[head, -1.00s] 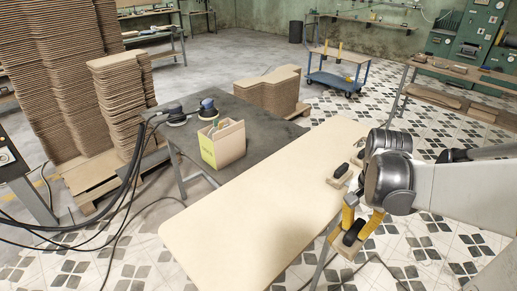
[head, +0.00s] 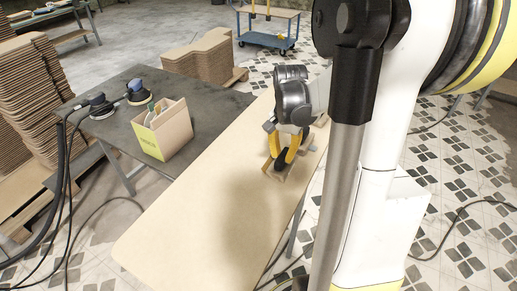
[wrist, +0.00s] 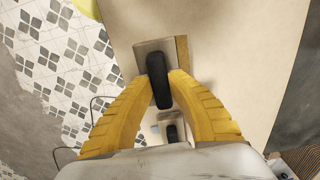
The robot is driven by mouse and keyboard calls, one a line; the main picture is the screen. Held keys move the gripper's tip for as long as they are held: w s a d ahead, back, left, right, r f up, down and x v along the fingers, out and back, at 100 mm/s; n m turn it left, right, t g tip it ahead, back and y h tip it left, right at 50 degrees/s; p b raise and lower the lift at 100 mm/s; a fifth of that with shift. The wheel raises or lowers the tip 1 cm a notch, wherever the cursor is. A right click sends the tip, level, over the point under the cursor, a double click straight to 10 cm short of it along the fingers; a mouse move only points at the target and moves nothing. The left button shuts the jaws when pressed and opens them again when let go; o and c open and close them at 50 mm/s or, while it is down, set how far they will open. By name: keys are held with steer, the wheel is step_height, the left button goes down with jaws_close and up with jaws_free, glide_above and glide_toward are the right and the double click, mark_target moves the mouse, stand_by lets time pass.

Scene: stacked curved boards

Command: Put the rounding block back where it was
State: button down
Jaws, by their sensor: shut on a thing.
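My gripper (head: 284,155) has its yellow fingers shut on the black handle of the rounding block (wrist: 160,85).
An open cardboard box (head: 165,135) stands on the dark table (head: 120,125) left of the board, with two sanders (head: 138,93) behind it. Stacked curved boards (head: 200,58) and a blue cart (head: 268,38) stand farther back. The near part of the board is clear.

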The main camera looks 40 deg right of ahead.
steer(key=shift+w+d+f, duration=0.15)
steer(key=shift+w+f, duration=0.3)
steer(key=shift+w, duration=0.05)
steer(key=shift+f+b, duration=0.95)
steer(key=shift+f, duration=0.9)
steer(key=shift+f, duration=0.1)
steer(key=shift+f, duration=0.15)
steer(key=c, duration=1.4)
jaws_free()
steer(key=shift+o, duration=0.2)
